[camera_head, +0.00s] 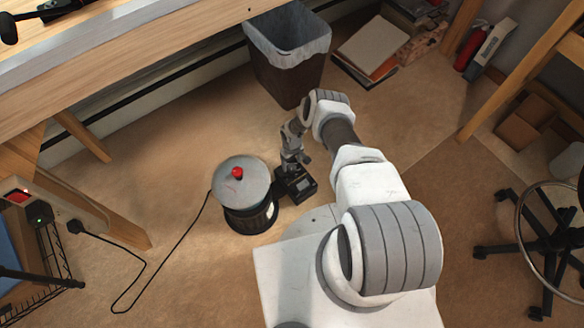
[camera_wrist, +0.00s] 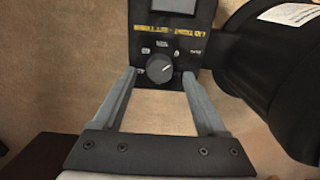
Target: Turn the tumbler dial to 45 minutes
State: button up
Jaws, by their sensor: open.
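The tumbler (camera_head: 247,205) stands on the floor, a dark drum with a grey round lid and a red knob on top. Its black control box (camera_head: 300,186) is attached on its right side. In the wrist view the box face (camera_wrist: 170,35) has a screen, yellow lettering and a round dark dial (camera_wrist: 160,69) with a light pointer line aimed to the upper right. Dial marks are too small to read. My gripper (camera_wrist: 160,78) is open, with one finger on each side of the dial and gaps visible between. In the head view the gripper (camera_head: 296,163) is over the box.
The tumbler's black drum (camera_wrist: 275,75) stands close to the right finger. A wooden bench (camera_head: 130,45) overhangs at upper left. A bin (camera_head: 288,60) stands behind, and a wheeled chair base (camera_head: 540,240) is at right.

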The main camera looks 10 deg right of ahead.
jog(key=shift+f+b, duration=0.3)
jog(key=shift+f, duration=0.6)
grip_shut()
